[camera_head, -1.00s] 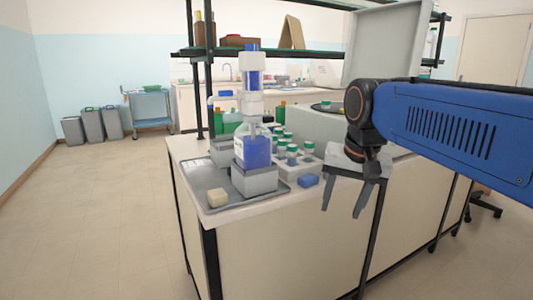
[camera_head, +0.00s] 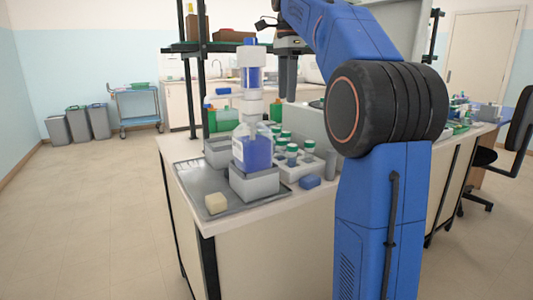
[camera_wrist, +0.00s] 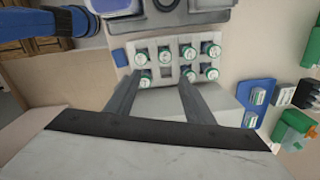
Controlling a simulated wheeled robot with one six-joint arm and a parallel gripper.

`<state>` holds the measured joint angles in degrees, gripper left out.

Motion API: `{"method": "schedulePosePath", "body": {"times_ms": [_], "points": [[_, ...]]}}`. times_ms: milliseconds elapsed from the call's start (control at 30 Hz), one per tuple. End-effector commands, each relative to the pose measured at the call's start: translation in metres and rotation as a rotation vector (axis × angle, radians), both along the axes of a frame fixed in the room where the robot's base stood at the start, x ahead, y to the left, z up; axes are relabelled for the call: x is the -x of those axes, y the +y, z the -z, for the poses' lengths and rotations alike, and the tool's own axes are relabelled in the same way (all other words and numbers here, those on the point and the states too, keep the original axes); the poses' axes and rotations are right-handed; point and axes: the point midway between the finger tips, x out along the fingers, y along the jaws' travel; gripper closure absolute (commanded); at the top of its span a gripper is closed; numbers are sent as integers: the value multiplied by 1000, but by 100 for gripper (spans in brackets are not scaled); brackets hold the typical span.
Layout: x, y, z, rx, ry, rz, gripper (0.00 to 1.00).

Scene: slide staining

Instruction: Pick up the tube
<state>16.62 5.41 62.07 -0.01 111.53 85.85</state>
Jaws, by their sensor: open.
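Several green-capped tubes (camera_head: 291,150) stand upright in a white rack (camera_head: 298,174) on the bench, beside the bottle dispenser. Which tube is meant cannot be told. My gripper (camera_head: 286,99) is open and empty, pointing down above and behind the rack in the head view. In the wrist view my gripper (camera_wrist: 160,76) has its fingers spread across the front row, apparently above the tubes without touching.
A dispenser bottle with blue liquid (camera_head: 252,150) stands on a grey block (camera_head: 254,183) on a metal tray (camera_head: 190,178). A blue block (camera_head: 309,182) lies in front of the rack.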

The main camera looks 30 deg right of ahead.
Motion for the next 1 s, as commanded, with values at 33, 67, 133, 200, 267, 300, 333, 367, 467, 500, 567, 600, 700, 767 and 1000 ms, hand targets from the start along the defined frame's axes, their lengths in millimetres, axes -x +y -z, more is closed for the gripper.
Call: {"method": "schedulePosePath", "body": {"times_ms": [33, 67, 133, 200, 267, 300, 333, 367, 467, 500, 567, 600, 700, 767, 1000], "points": [[-4, -5, -3, -2, 6, 30, 52], [-6, -6, -4, -3, 9, 44, 52], [-8, -9, -6, -5, 14, 68, 52], [-8, -10, -5, -6, 17, 79, 52], [-8, -10, -1, -6, 18, 82, 52], [-8, -10, 3, -6, 18, 83, 52], [-8, -10, 7, -7, 19, 82, 52], [-8, -9, 11, -7, 19, 82, 52], [-8, -9, 28, -7, 19, 81, 52], [-8, -9, 35, -7, 20, 81, 52], [-7, -9, 45, -7, 20, 80, 52], [-7, -9, 52, -7, 19, 80, 52], [-7, -9, 70, -6, 18, 80, 52], [-8, -9, 80, -7, 19, 80, 52], [-8, -9, 110, -6, 17, 80, 52]]}}
